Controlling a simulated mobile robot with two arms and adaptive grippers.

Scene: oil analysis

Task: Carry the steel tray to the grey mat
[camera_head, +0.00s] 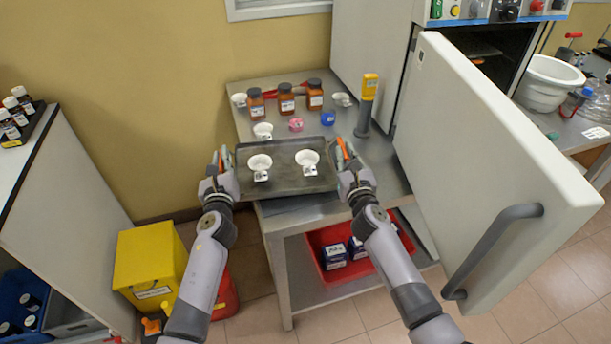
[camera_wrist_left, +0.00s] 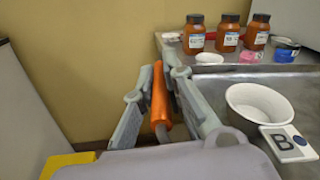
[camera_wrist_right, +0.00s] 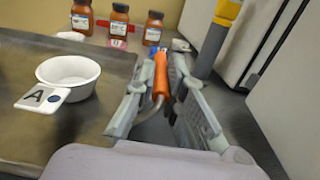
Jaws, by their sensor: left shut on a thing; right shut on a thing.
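The steel tray (camera_head: 284,178) is a dark, flat, rimmed tray over the front of the steel table. It bears two white dishes, each with a tag: one (camera_head: 260,163) tagged B in the left wrist view (camera_wrist_left: 258,103), the other (camera_head: 308,158) tagged A in the right wrist view (camera_wrist_right: 68,76). My left gripper (camera_head: 222,161) is shut on the tray's left orange handle (camera_wrist_left: 159,95). My right gripper (camera_head: 345,153) is shut on its right orange handle (camera_wrist_right: 160,76). A grey surface, seemingly the grey mat (camera_head: 298,203), shows below the tray's front edge, mostly hidden.
Behind the tray stand brown bottles (camera_head: 287,98), small white dishes (camera_head: 263,131), a blue cup (camera_head: 327,118) and a yellow-topped post (camera_head: 368,95). The open oven door (camera_head: 480,130) stands close right of my right arm. A yellow bin (camera_head: 150,262) stands at lower left.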

